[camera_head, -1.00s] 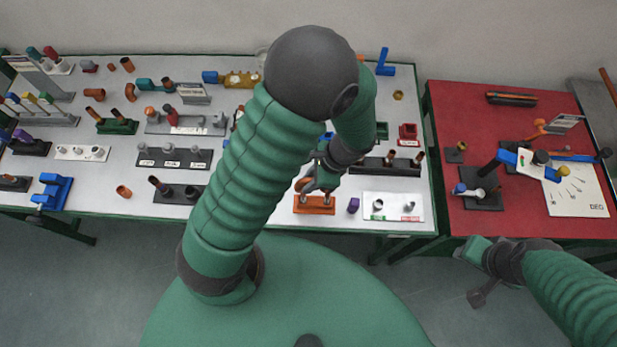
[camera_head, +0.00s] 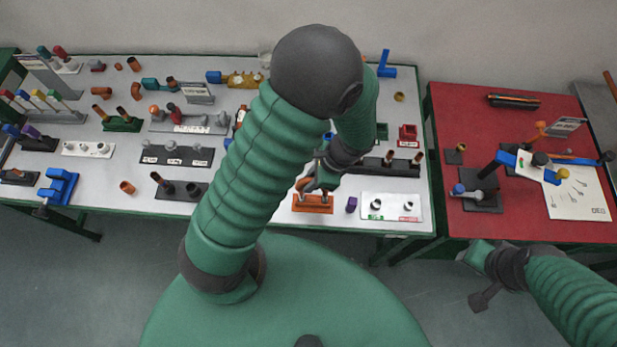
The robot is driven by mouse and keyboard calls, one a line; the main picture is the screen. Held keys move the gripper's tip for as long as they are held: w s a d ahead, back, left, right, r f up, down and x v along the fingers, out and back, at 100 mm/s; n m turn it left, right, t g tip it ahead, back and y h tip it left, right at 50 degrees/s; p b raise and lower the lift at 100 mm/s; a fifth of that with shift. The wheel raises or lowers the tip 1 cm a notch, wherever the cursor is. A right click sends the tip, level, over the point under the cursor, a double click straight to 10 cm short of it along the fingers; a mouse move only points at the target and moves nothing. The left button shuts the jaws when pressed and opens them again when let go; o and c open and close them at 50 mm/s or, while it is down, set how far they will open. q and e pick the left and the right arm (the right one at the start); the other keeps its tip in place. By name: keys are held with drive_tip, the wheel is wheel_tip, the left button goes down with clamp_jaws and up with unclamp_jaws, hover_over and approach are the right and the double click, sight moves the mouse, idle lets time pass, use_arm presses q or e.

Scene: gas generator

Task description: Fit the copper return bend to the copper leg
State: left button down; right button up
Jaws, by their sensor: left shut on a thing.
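My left gripper (camera_head: 318,184) is over the front edge of the grey table, shut on a copper bend (camera_head: 303,184) whose curved end shows at the left of the jaws. Just below it stands an orange block (camera_head: 313,206) with short upright stubs on its top. The bend is at or just above these stubs; I cannot tell whether they touch. The jaws hide much of the bend, and which stub is the copper leg is not clear. My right gripper (camera_head: 479,268) hangs in front of the red table, away from the work, and its jaws are unclear.
A purple block (camera_head: 351,205) and a white plate (camera_head: 391,207) with two fittings stand right of the orange block. A dark rail (camera_head: 390,168) with copper stubs is behind. Several other fitting stands fill the grey table's left. My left arm hides its middle.

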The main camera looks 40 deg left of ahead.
use_arm(q)
drive_tip(key=shift+d, duration=0.25)
drive_tip(key=shift+d+r, duration=0.1)
drive_tip(key=shift+d, duration=0.15)
drive_tip(key=shift+a+f, duration=0.2)
drive_tip(key=shift+a, duration=0.4)
drive_tip(key=shift+d+r+p, duration=0.15)
drive_tip(key=shift+d+p, duration=0.25)
drive_tip(key=shift+d, duration=0.35)
drive_tip(key=shift+a+f, duration=0.3)
drive_tip(key=shift+a, duration=0.1)
drive_tip(key=shift+d+f+b, duration=0.2)
drive_tip(key=shift+f+b, duration=0.15)
drive_tip(key=shift+b, duration=0.1)
drive_tip(key=shift+r+p, duration=0.35)
drive_tip(key=shift+p, duration=0.15)
use_arm(e)
drive_tip(key=shift+r, duration=0.45)
use_arm(q)
drive_tip(key=shift+a, duration=0.1)
use_arm(e)
drive_tip(key=shift+a, duration=0.1)
